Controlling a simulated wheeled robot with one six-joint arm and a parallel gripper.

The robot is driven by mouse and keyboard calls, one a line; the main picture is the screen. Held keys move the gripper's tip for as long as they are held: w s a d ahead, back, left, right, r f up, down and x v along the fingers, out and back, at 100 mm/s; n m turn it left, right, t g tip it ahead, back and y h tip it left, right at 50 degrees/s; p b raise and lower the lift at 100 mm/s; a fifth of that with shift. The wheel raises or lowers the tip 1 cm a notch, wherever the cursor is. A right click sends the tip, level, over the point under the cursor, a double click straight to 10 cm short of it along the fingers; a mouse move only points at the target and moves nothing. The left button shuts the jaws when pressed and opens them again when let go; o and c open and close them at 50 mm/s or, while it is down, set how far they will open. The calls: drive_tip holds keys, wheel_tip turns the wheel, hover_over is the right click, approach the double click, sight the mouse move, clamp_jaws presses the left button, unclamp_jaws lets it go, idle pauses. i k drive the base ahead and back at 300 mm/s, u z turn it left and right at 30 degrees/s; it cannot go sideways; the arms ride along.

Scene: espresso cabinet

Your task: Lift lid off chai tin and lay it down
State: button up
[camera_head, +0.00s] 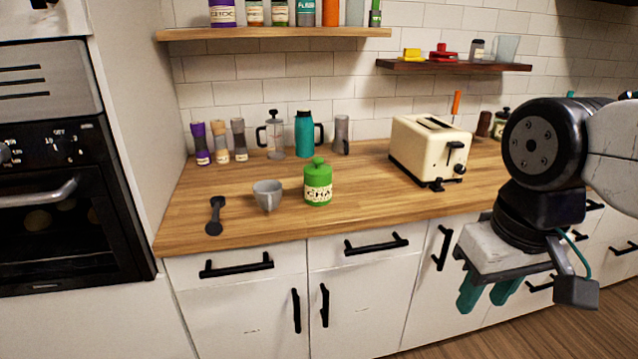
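The chai tin (318,192) is green with a cream label and stands upright on the wooden counter. Its green lid (318,168) with a round knob sits on top. My gripper (487,300) hangs at the right, in front of the drawers and below the counter top, well apart from the tin. It points down with two teal fingers. A gap shows between the fingers, and nothing is seen between them.
A cream toaster (430,151) stands to the right. The counter (375,200) is bare between tin and toaster. Bottles and grinders line the back.

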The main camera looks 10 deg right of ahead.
sight(317, 169)
drive_tip(key=k, duration=0.6)
drive_tip(key=u, duration=0.5)
drive_tip(key=i, duration=0.7)
drive_tip(key=u, duration=0.5)
drive_tip(key=i, duration=1.3)
drive_tip(key=z, duration=0.45)
